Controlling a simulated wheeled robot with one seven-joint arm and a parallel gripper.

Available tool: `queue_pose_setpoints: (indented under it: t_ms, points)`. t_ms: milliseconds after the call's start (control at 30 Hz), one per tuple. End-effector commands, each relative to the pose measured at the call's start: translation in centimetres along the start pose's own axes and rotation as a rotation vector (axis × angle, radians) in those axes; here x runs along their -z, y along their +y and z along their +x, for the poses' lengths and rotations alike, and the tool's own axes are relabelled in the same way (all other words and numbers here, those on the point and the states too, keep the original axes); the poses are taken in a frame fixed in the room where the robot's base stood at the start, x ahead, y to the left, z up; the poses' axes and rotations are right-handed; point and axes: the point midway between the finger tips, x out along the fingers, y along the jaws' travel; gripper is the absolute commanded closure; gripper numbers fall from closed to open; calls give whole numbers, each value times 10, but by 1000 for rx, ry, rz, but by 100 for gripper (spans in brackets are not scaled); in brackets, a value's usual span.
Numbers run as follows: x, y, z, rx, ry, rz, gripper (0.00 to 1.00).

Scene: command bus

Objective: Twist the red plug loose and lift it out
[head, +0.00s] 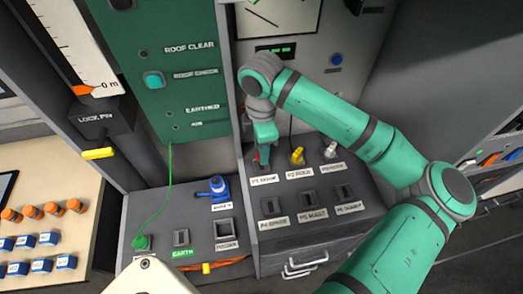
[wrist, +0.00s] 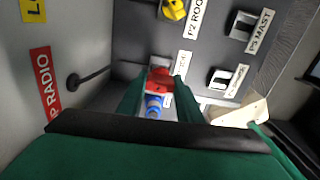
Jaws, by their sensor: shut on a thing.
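The red plug (wrist: 159,78) is between the fingers of my gripper (wrist: 157,92) in the wrist view. In the head view my gripper (head: 262,156) points down at the back left socket of the grey sloped panel (head: 300,225), and only a sliver of the red plug (head: 264,153) shows. My gripper is shut on the plug. Whether the plug is still seated in its socket is hidden.
A yellow plug (head: 297,155) and a pale grey plug (head: 330,149) stand to the right in the same row. Several empty sockets line the front row. A blue plug (head: 218,187) and a green plug (head: 141,242) with a cord are on the lower left panel.

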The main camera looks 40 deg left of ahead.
Motion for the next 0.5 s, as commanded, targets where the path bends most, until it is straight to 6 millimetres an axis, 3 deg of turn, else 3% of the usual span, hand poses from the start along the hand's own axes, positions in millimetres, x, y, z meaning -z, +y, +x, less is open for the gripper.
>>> queue_pose_setpoints:
  t_ms: [500]
  points:
    - [0,0,-27,0,1,-1,90]
